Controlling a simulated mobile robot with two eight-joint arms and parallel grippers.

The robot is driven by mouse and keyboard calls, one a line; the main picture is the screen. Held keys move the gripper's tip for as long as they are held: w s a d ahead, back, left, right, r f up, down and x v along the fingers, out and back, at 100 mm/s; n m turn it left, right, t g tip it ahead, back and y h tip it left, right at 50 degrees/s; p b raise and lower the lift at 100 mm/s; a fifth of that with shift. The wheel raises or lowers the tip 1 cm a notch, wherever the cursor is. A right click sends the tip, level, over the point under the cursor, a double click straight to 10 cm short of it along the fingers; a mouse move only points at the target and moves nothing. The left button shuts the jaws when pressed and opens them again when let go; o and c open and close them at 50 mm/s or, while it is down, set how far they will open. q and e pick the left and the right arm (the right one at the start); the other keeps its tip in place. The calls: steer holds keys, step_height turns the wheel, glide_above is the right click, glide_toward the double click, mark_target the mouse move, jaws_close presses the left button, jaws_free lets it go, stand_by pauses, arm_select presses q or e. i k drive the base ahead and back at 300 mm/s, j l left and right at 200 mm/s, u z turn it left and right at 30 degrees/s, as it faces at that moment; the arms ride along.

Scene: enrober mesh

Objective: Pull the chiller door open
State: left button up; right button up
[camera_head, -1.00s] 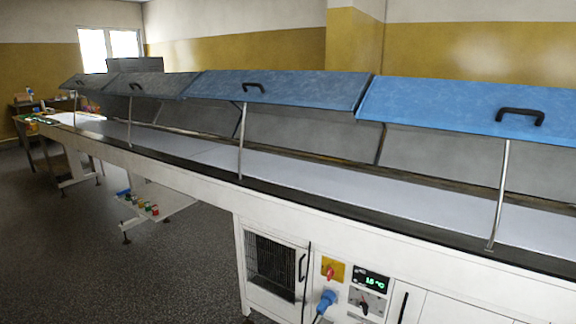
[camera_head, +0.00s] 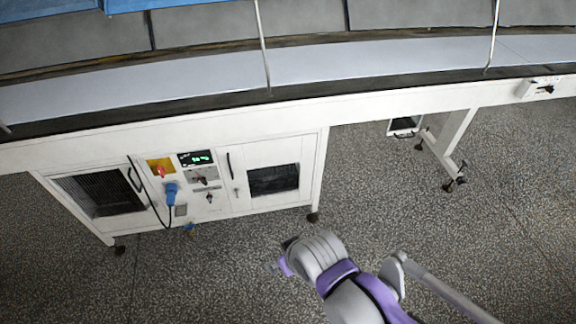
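The white chiller cabinet under the conveyor has two doors. The left door (camera_head: 103,190) has a dark grille and a black handle (camera_head: 135,179) at its right side. The right door (camera_head: 270,178) has a dark window and a black vertical handle (camera_head: 229,163) at its left side. Both doors look closed. My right arm comes in from the bottom right, over the floor in front of the cabinet and apart from it. Its gripper is mostly hidden behind the arm's grey end, so its fingers cannot be made out. My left gripper is not in view.
Between the doors are a green-lit display (camera_head: 196,158), a red switch on a yellow plate (camera_head: 161,169) and a blue plug (camera_head: 171,190) with a hanging cable. The conveyor (camera_head: 370,62) runs above. A support leg (camera_head: 453,140) stands at right. Speckled floor in front is clear.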

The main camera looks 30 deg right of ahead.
mark_target(234, 160)
steer(key=z, duration=0.95)
steer(key=i+j+u, duration=0.15)
steer(key=i, duration=0.2)
steer(key=i+j+u, duration=0.1)
steer(key=i, duration=0.25)
steer(key=j, duration=0.1)
